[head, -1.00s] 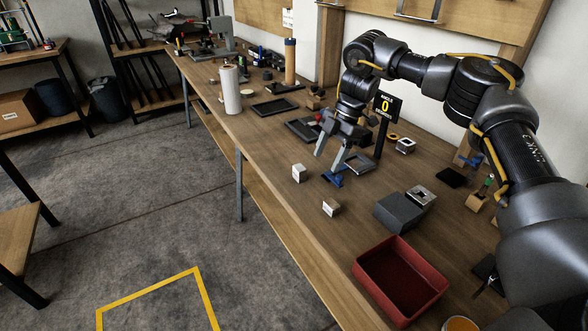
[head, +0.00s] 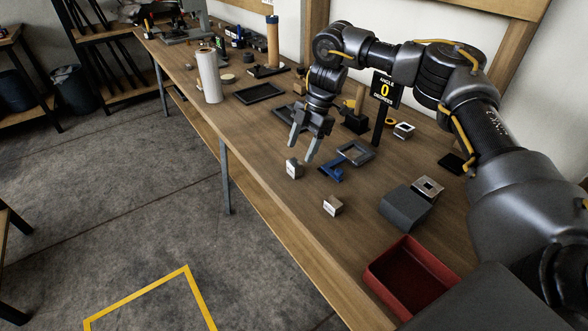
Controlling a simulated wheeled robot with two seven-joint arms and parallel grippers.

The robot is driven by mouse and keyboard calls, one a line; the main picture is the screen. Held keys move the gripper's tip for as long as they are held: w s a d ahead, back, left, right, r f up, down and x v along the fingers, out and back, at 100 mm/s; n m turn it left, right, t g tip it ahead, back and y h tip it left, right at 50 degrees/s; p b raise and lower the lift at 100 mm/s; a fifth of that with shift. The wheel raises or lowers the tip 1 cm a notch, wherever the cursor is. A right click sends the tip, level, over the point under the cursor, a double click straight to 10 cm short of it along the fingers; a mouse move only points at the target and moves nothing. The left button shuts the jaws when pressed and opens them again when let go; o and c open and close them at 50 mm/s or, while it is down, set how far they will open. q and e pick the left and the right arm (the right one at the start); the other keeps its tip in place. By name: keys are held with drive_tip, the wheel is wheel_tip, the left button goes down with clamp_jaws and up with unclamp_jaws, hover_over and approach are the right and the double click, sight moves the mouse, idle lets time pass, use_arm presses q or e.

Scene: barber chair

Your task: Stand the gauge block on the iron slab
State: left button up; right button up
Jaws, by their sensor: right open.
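Two small pale metal blocks stand on the wooden bench: one block (head: 293,169) near my right gripper, and another block (head: 332,206) closer to the front edge. I cannot tell which is the gauge block. The dark grey slab (head: 404,209), which looks like the iron slab, lies to the right of both, with its top bare. My right gripper (head: 302,152) is open and empty, fingers pointing down just behind and above the first block. Whether a fingertip touches it is unclear. My left gripper is not in view.
A blue angled piece (head: 331,171) and a grey square frame (head: 354,153) lie right of the gripper. A square metal ring (head: 428,188) sits behind the slab. A red bin (head: 408,279) is in front. Bench between blocks and slab is clear.

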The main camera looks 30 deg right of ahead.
sight(295, 162)
drive_tip(key=shift+s+a+f, duration=0.2)
drive_tip(key=shift+s+f, duration=0.05)
drive_tip(key=shift+f, duration=0.05)
drive_tip(key=x, duration=0.5)
drive_tip(key=shift+a+r, duration=0.1)
drive_tip(key=shift+a, duration=0.15)
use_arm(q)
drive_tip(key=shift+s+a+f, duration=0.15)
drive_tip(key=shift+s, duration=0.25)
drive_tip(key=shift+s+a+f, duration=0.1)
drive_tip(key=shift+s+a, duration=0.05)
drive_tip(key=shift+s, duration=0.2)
use_arm(e)
drive_tip(key=c, duration=1.1)
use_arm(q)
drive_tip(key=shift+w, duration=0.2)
use_arm(e)
drive_tip(key=shift+r, duration=0.1)
